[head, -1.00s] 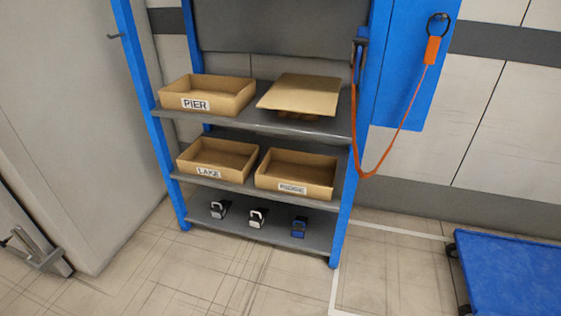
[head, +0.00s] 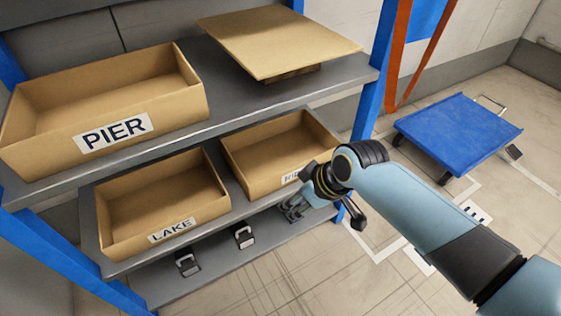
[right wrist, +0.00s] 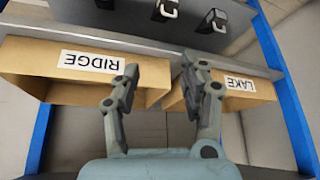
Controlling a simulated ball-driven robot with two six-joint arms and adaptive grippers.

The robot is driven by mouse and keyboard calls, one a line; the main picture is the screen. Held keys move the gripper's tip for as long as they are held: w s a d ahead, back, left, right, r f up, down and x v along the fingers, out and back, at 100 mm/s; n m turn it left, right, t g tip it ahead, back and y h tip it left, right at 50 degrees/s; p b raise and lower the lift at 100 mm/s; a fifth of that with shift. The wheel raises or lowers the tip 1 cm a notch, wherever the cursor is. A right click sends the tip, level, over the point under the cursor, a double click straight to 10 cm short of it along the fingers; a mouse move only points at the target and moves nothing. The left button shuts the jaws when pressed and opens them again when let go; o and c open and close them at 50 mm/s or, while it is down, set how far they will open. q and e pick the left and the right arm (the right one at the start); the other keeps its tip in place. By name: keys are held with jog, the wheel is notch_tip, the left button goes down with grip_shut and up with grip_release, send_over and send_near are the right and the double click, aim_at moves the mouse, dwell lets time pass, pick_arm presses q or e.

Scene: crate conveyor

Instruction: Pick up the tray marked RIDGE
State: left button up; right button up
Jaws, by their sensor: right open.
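The RIDGE tray (head: 262,188), an open tan box with a white label, sits on the middle shelf, right of the LAKE tray (head: 105,225). My right gripper (head: 293,210) is in front of the RIDGE tray's front wall and hides part of its label. In the right wrist view the picture is upside down: the RIDGE tray (right wrist: 35,62) is at left, the LAKE tray (right wrist: 255,90) at right. My right gripper (right wrist: 160,72) is open there, its fingers apart in front of the neighbouring tray ends, with nothing seen held. My left gripper is not in view.
The PIER tray (head: 170,105) and a flat tan board (head: 280,38) are on the upper shelf. Small clamp-like items (head: 187,263) stand on the bottom shelf. A blue shelf post (head: 368,105) is close right of the RIDGE tray. A blue cart (head: 460,135) stands at right on open floor.

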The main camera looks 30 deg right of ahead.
jog(key=w+a+r+b, duration=0.1)
jog(key=w+a+b, duration=0.15)
jog(key=w, duration=0.25)
jog(key=b, duration=0.2)
send_near(242, 177)
jog(key=x, duration=0.3)
jog(key=shift+f, duration=0.2)
jog(key=b+x, duration=0.2)
jog(key=x, duration=0.2)
jog(key=shift+w+a+f, duration=0.15)
jog(key=shift+w+f, duration=0.1)
jog(key=shift+f, duration=0.05)
jog(key=shift+w+f, duration=0.1)
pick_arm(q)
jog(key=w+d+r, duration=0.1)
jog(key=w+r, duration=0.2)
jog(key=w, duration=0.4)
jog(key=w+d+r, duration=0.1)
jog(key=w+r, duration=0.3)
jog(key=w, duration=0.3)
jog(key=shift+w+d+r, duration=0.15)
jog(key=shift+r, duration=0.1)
pick_arm(e)
grip_shut()
